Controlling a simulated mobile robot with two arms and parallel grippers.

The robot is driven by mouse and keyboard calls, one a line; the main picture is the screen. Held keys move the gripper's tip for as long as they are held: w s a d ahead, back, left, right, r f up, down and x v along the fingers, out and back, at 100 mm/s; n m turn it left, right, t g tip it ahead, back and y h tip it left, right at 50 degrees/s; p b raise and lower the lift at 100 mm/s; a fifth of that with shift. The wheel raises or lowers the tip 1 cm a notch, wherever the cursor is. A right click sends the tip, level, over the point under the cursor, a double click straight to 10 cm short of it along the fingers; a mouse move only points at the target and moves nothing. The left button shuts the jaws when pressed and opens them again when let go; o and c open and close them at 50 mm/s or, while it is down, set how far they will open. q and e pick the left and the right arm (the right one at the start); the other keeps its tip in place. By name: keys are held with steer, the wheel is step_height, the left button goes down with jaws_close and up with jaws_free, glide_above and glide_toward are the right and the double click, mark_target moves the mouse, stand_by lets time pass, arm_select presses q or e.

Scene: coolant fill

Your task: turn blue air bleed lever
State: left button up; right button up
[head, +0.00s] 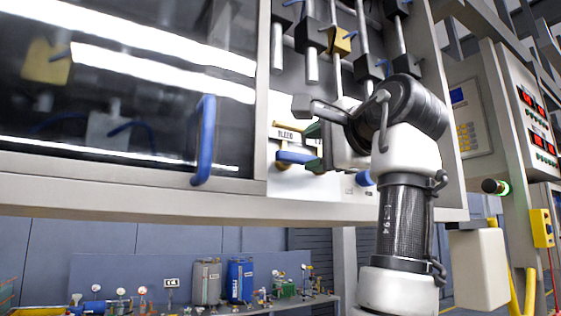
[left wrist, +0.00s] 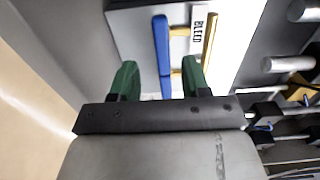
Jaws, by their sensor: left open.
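The blue air bleed lever (head: 295,157) is on a white panel inside the cabinet, below a label reading "BLEED" (head: 286,135). It sits on a brass-coloured fitting (head: 283,165). In the left wrist view the lever (left wrist: 161,45) runs lengthwise, and its near part appears between my two green fingertips. My left gripper (head: 313,148) is open at the lever's right end in the head view; it also shows in the left wrist view (left wrist: 160,75). I cannot tell whether either finger touches the lever. My right gripper is not in view.
A glass sliding door (head: 130,100) with a blue handle (head: 205,140) covers the cabinet's left side. Valves and pipes (head: 312,50) hang above the lever. The cabinet's lower frame (head: 130,195) runs below. A bench with blue and grey tanks (head: 240,280) stands further down.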

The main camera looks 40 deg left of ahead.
mark_target(295, 156)
arm_select(q)
steer(key=shift+w+a+r+p, duration=0.25)
steer(key=shift+a+r+p, duration=0.2)
steer(key=shift+p, duration=0.2)
steer(key=shift+p+x, duration=0.35)
steer(key=shift+x, duration=0.55)
steer(key=x, duration=0.3)
steer(key=p+x, duration=0.1)
steer(key=shift+a+f, duration=0.2)
steer(key=shift+f, duration=0.1)
steer(key=shift+x, duration=1.05)
steer(key=shift+d+f+p, duration=0.1)
steer(key=shift+p, duration=0.2)
steer(key=shift+s+d, duration=0.15)
steer(key=shift+d, duration=0.25)
steer(key=shift+a, duration=0.2)
steer(key=c, duration=0.5)
jaws_close()
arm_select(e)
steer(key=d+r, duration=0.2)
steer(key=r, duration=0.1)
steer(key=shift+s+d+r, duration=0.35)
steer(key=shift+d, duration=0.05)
